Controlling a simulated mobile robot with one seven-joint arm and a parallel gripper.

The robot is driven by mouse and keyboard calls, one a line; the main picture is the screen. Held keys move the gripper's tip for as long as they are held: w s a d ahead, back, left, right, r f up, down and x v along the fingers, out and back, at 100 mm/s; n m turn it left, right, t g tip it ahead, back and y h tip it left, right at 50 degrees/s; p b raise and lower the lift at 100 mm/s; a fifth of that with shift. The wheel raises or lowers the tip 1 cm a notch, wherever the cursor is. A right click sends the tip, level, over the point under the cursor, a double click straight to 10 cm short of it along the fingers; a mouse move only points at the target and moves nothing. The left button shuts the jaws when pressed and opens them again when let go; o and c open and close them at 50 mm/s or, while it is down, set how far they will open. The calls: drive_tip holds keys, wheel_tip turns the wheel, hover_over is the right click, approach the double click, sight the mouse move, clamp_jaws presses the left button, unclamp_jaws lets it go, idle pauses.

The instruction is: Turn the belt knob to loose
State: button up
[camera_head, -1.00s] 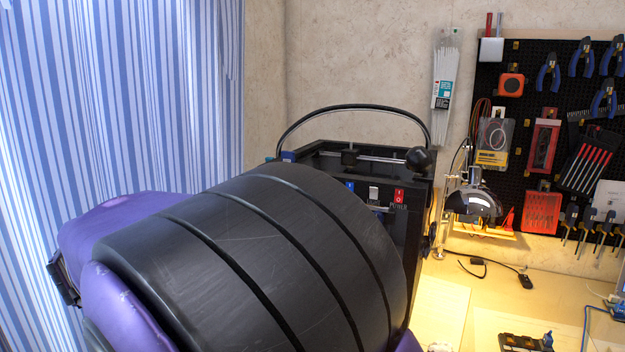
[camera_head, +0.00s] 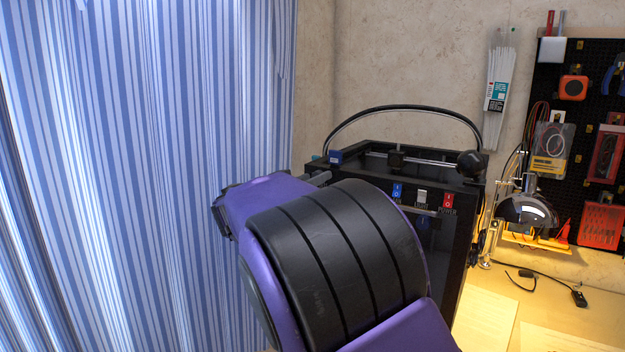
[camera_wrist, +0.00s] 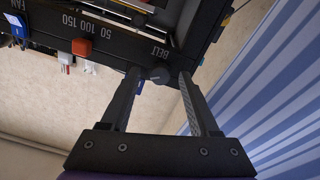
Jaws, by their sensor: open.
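The black 3D printer (camera_head: 457,250) stands on the table in the head view. The belt knob (camera_wrist: 160,76) shows in the wrist view as a small dark round knob by the white BELT label (camera_wrist: 160,53), at the edge of the printer's panel. My gripper (camera_wrist: 159,73) is open, with one finger on each side of the knob; I cannot tell whether either finger touches it. The knob's pointer direction is too small and dark to read. In the head view, a finger of my gripper (camera_head: 319,178) reaches the printer's left corner, and the belt knob cannot be made out.
A striped curtain (camera_head: 150,180) hangs at left. A lamp (camera_head: 530,210) stands at right.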

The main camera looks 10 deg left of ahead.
clamp_jaws()
idle(0.3)
drive_tip(key=shift+n, duration=0.5)
drive_tip(key=n+p, duration=0.5)
drive_tip(key=n, duration=1.8)
drive_tip(key=shift+f, duration=0.1)
drive_tip(key=shift+n, duration=0.4)
